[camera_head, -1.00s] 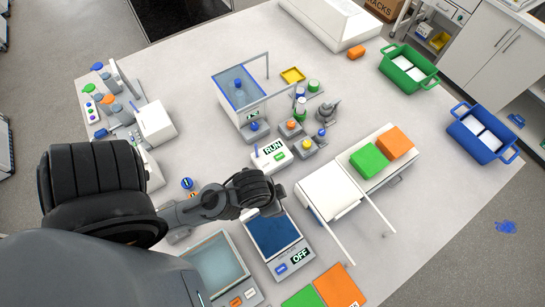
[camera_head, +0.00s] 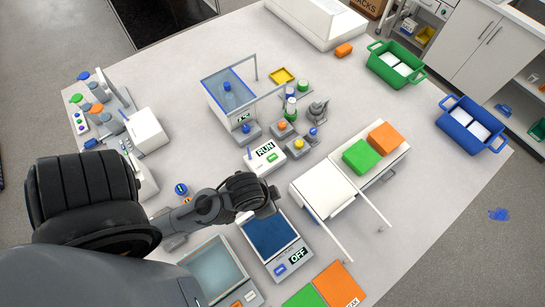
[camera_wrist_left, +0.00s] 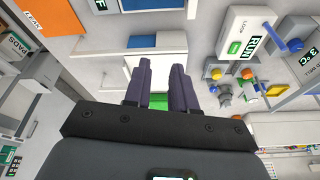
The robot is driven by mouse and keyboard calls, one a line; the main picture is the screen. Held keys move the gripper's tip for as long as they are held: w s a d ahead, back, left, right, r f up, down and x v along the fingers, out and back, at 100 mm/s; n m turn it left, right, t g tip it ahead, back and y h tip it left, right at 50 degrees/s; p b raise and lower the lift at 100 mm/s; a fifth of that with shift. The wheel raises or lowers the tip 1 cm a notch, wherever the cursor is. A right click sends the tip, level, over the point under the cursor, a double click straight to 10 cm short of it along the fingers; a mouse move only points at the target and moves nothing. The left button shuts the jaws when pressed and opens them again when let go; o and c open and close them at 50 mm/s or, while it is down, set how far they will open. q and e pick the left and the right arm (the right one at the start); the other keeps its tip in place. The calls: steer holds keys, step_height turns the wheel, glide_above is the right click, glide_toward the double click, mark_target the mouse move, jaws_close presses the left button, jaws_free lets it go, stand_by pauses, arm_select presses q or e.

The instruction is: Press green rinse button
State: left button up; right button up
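A white box (camera_head: 258,163) with a "RUN" display (camera_head: 265,149) and a green button (camera_head: 272,157) stands mid-table. The button, display and box also show in the left wrist view, with the green button (camera_wrist_left: 235,47) at the upper right. I cannot read the word "rinse" on it. My left gripper (camera_wrist_left: 159,75) is open and empty, its two dark fingers apart. In the head view my left gripper (camera_head: 258,194) is in front of the box, over the back edge of a blue-topped scale (camera_head: 270,236), apart from the button. My right gripper is not in view.
The scale has an "OFF" display (camera_head: 299,256). A white unit (camera_head: 325,188) with green and orange blocks stands to the right. Behind the box are small bottles, a stand (camera_head: 318,112) and a glass-walled bath (camera_head: 229,90). Open table lies left of the box.

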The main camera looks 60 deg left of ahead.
arm_select(q)
jaws_close()
stand_by(1.3)
